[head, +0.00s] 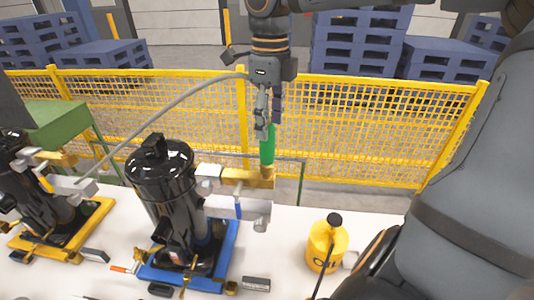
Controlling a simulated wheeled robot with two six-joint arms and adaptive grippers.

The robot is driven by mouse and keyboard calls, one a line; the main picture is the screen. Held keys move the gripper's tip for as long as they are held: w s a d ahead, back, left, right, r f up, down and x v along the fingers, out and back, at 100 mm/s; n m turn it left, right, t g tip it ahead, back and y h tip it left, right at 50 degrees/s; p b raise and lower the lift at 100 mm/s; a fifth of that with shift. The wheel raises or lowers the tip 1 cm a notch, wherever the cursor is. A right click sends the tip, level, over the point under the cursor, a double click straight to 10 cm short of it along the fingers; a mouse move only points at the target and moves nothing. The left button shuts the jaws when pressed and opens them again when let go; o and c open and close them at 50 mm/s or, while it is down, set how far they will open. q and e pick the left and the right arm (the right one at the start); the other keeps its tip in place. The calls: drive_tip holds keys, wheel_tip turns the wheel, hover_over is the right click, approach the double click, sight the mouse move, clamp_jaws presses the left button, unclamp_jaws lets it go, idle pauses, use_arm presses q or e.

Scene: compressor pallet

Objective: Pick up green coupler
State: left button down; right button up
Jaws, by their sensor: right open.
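The green coupler (267,147) stands upright on the brass fitting (258,178) at the right side of the black compressor (163,185) in the middle. My right gripper (268,115) points down from above, its fingers open at the coupler's upper end. The fingers partly hide the coupler's top, and I cannot tell whether they touch it. My left gripper does not show.
The compressor stands on a blue base (225,262) on a white table (300,215). A grey hose (165,115) arcs leftward from near my right wrist. A yellow oil can (326,244) stands at right. A second compressor (35,190) is at left, and a yellow fence (365,130) runs behind.

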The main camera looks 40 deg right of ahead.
sight(267, 150)
drive_tip(key=f, duration=0.2)
drive_tip(key=a+f+b, duration=0.1)
drive_tip(key=f, duration=0.1)
drive_tip(key=shift+w+d+f, duration=0.15)
drive_tip(key=shift+f, duration=0.25)
drive_tip(key=shift+r, duration=0.1)
drive_tip(key=c, duration=0.5)
clamp_jaws()
